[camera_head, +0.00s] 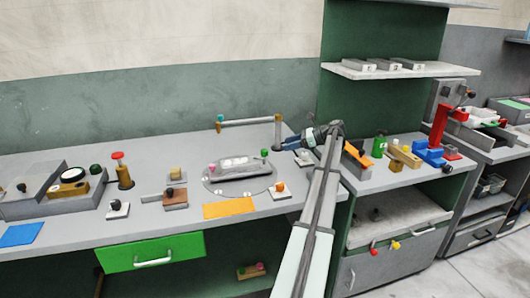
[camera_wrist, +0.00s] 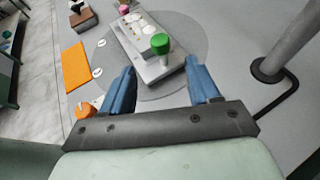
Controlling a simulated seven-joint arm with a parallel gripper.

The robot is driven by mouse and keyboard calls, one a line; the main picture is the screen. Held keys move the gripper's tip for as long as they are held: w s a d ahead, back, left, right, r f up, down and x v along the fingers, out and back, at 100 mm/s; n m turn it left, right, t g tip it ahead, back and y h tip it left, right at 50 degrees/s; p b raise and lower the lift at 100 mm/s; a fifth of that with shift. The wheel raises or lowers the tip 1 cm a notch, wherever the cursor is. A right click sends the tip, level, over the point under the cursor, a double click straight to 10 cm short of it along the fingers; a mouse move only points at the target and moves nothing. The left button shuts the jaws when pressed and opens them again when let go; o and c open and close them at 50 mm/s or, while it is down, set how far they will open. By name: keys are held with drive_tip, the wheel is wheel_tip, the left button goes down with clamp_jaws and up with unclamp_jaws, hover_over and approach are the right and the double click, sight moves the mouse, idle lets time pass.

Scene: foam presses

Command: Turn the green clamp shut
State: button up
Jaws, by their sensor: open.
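The green clamp shows as a round green knob (camera_wrist: 160,43) on a short stem in the wrist view. It stands at the near end of a grey block (camera_wrist: 151,68) with several pale round shapes on top. In the head view the green knob (camera_head: 264,152) is at the right end of this block (camera_head: 240,170), on a round plate.
A pink knob (camera_head: 211,168) is at the block's other end. A post with a horizontal bar (camera_head: 250,121) stands behind; its post (camera_wrist: 282,58) is right in the wrist view. An orange mat (camera_head: 229,208) and orange-knobbed piece (camera_head: 280,188) lie in front.

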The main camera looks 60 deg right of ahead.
sight(265, 150)
drive_tip(key=x, duration=1.2)
